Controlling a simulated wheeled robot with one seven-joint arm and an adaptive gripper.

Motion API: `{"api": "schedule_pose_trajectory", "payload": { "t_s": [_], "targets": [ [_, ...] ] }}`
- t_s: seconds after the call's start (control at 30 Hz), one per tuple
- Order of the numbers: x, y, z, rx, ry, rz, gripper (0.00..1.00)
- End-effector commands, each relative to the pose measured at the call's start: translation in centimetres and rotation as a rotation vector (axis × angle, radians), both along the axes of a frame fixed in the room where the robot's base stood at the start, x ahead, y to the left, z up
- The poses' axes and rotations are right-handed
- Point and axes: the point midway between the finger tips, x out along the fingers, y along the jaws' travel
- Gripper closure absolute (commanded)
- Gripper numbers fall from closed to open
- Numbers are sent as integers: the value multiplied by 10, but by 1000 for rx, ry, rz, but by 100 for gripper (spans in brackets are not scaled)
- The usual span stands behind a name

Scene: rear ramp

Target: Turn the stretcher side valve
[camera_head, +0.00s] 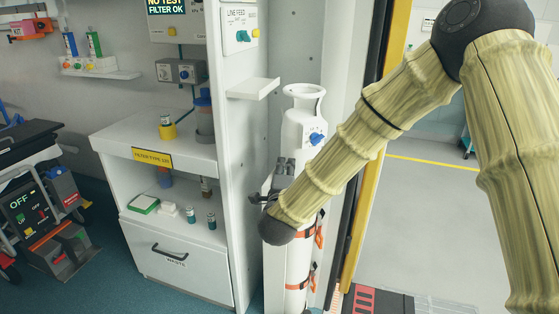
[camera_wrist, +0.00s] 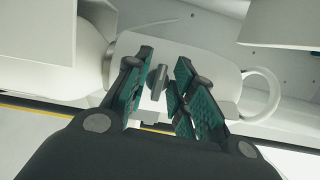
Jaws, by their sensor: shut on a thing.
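In the wrist view, a small grey handle (camera_wrist: 158,82) stands on a white rounded plate (camera_wrist: 205,72). My gripper (camera_wrist: 162,98) has its teal-padded fingers on either side of this handle and is shut on it. In the head view, my gripper (camera_head: 276,182) is at the left side of a white upright cylinder (camera_head: 304,190), below its blue round knob (camera_head: 316,137). The handle is hidden or too small to tell there. I cannot tell from any label which fitting is the stretcher side valve.
A white shelf unit (camera_head: 155,150) stands left of the cylinder, with a small ledge (camera_head: 254,88) sticking out above my gripper. A panel marked LINE FEED (camera_head: 239,28) is higher up. Orange straps (camera_head: 298,283) cross the cylinder. Open floor (camera_head: 430,220) lies to the right.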

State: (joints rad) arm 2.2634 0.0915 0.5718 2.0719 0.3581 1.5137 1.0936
Motion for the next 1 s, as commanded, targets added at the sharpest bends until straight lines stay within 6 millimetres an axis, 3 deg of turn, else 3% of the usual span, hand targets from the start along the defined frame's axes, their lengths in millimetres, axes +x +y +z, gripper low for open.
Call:
{"api": "schedule_pose_trajectory", "payload": {
  "t_s": [0.43,1.0],
  "targets": [
    [0,2,4,-229,119,2,99],
    [1,1,2,-274,142,1,99]
  ]
}}
